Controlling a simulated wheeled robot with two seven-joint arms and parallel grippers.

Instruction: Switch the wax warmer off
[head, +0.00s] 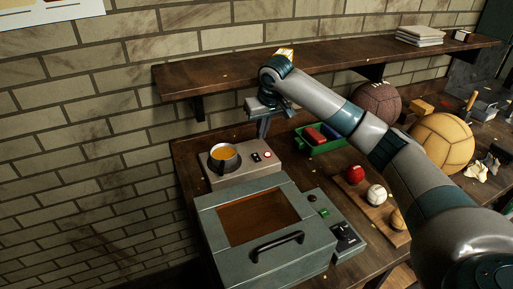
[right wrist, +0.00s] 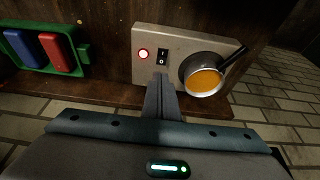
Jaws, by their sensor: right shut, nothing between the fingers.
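The wax warmer (head: 235,177) is a pale grey box on the bench against the brick wall. A metal pot (head: 223,166) of orange wax sits on it. In the right wrist view, the warmer (right wrist: 205,45) shows a black rocker switch (right wrist: 162,56) marked I and O, beside a bright red round light (right wrist: 143,54). I cannot tell which side of the rocker is pressed. My right gripper (head: 264,136) is shut and empty, pointing down by the warmer's switch side. In the wrist view its fingertips (right wrist: 161,78) appear just below the switch; contact is unclear. My left gripper is out of view.
A grey-green box machine (head: 212,222) with a black handle stands in front of the warmer. A green tray (head: 327,147) with red and blue pieces lies to the right. A wooden shelf (head: 225,76) runs above. Several balls sit further right.

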